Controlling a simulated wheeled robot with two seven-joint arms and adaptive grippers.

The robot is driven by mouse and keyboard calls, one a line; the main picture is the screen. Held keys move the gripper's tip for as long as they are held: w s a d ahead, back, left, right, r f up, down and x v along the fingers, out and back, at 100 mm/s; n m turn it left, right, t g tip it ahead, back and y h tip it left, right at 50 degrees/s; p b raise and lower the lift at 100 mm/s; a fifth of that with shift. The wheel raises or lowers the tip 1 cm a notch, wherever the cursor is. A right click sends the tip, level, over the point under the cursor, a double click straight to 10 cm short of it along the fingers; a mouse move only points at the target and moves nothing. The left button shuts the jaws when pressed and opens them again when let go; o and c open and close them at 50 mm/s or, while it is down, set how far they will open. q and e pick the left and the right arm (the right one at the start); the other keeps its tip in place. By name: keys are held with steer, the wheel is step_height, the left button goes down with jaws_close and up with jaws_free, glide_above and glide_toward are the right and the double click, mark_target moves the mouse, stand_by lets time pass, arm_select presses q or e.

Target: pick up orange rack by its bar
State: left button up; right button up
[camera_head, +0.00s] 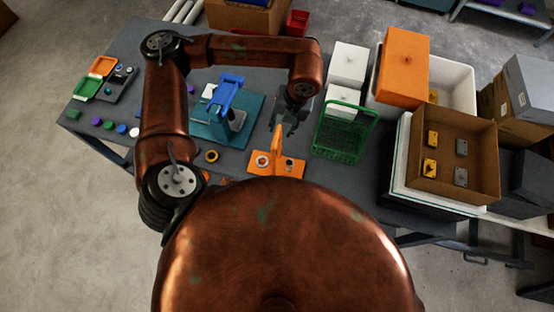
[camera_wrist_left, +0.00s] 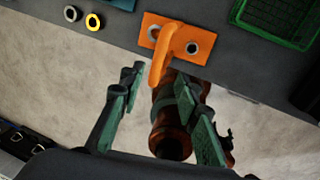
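The orange rack (camera_head: 276,163) lies at the table's front edge. It has a flat plate, an upright arched bar and two small round parts, one on each side of the bar. In the left wrist view the rack (camera_wrist_left: 199,48) is at the top, its bar reaching down toward the gap between my fingertips. My left gripper (camera_head: 290,124) is above and just behind the bar; in the wrist view its two fingers (camera_wrist_left: 160,84) are spread, with nothing clamped between them. Whether they overlap the bar in depth is unclear. My right gripper is not in view.
A green basket (camera_head: 342,135) stands right of the rack, and a teal fixture with a blue handle (camera_head: 228,92) stands behind-left. A yellow ring (camera_head: 211,156) lies to the left. White boxes (camera_head: 348,63) and a brown carton (camera_head: 487,150) crowd the right side.

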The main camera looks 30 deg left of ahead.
mark_target(277, 134)
arm_select(q)
steer(key=f+p, duration=0.1)
steer(key=a+f+p, duration=0.1)
steer(key=f, duration=0.1)
steer(key=shift+w+a, duration=0.1)
steer(key=shift+a+f, duration=0.15)
steer(key=shift+f, duration=0.85)
steer(key=c, duration=0.5)
jaws_close()
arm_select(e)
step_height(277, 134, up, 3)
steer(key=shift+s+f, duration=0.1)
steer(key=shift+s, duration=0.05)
arm_select(q)
steer(key=shift+r, duration=0.15)
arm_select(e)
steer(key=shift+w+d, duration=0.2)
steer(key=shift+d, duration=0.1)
